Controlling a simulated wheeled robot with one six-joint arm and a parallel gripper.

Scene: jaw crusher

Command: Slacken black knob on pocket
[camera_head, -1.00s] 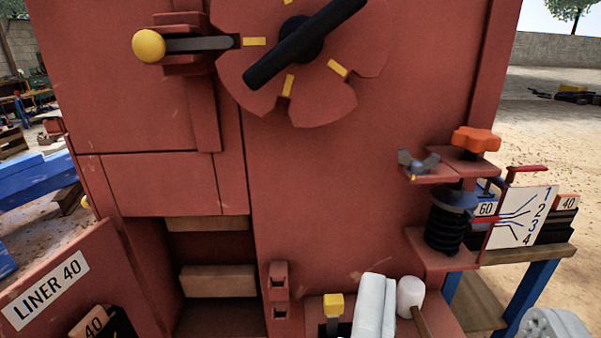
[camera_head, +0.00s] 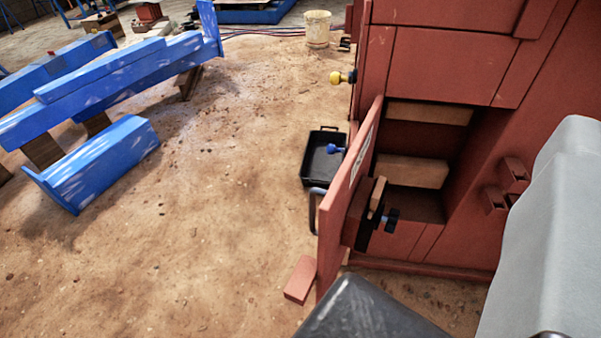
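A small dark knob (camera_head: 391,219), black to dark blue, sticks out to the right from the black pocket (camera_head: 366,238) on the inner side of the open red door (camera_head: 329,240). A tan piece (camera_head: 377,197) sits in the pocket; the pocket's far side is hidden by the angle. I cannot tell how tight the knob is. No gripper fingers show, so I cannot tell where the gripper stands relative to the knob. A dark grey block at the bottom edge and a large light grey shape at the right are probably mine.
A black tray (camera_head: 310,174) and a red block (camera_head: 300,279) lie on the ground. Open dirt ground lies left, before blue beams (camera_head: 100,165).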

